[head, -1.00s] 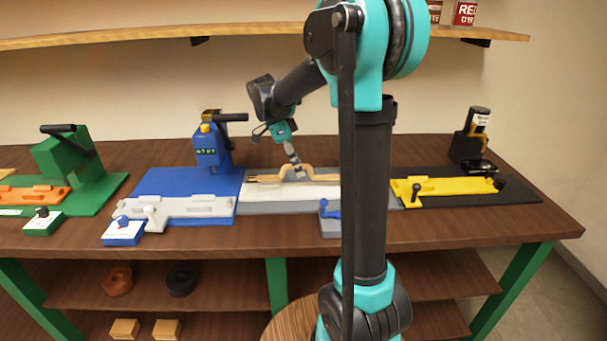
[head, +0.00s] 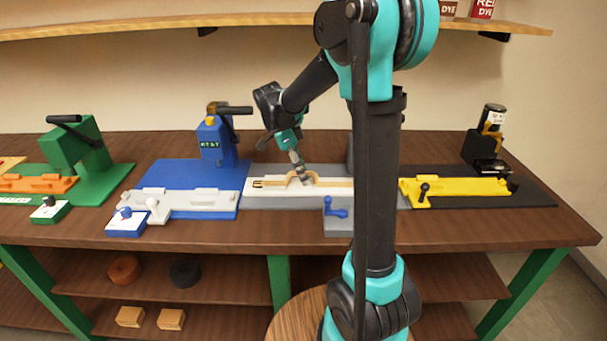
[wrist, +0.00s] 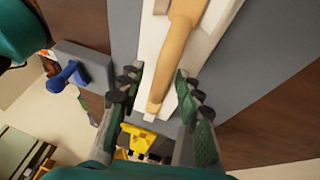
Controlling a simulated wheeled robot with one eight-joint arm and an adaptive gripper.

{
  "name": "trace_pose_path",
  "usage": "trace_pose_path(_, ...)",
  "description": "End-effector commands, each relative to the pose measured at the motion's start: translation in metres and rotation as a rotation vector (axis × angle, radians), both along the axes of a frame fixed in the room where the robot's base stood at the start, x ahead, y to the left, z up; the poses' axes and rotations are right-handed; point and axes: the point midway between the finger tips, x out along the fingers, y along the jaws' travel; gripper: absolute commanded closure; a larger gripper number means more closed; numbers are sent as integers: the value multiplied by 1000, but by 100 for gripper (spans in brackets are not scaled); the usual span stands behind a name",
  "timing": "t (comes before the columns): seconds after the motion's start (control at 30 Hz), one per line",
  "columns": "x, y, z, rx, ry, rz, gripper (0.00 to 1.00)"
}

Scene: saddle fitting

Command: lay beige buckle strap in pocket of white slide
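The beige buckle strap (head: 334,183) lies lengthwise along the white slide (head: 285,200) on a grey plate. It has a raised arch near its middle, and its forked end points left. My gripper (head: 302,179) is down at this arch. In the wrist view, the strap (wrist: 177,45) runs over the white slide (wrist: 150,38). My gripper (wrist: 160,72) has its two fingers apart, one each side of the strap, with gaps visible beside it. I cannot tell whether the strap is fully seated in the pocket.
A blue lever (head: 337,211) stands at the grey plate's front; it also shows in the wrist view (wrist: 68,75). A blue press (head: 215,143) with a pale grey slide stands left. A yellow slide (head: 450,189) on a black plate stands right. My arm hides part of the bench.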

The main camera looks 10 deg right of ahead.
Motion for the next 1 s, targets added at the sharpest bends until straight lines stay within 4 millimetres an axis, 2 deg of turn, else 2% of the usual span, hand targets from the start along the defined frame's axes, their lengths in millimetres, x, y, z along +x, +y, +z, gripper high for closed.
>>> trace_pose_path(0.27,1,2,7,0,0,0,66)
trace_pose_path(0.7,17,23,64,0,0,0,66)
trace_pose_path(1.0,19,26,71,0,0,0,66)
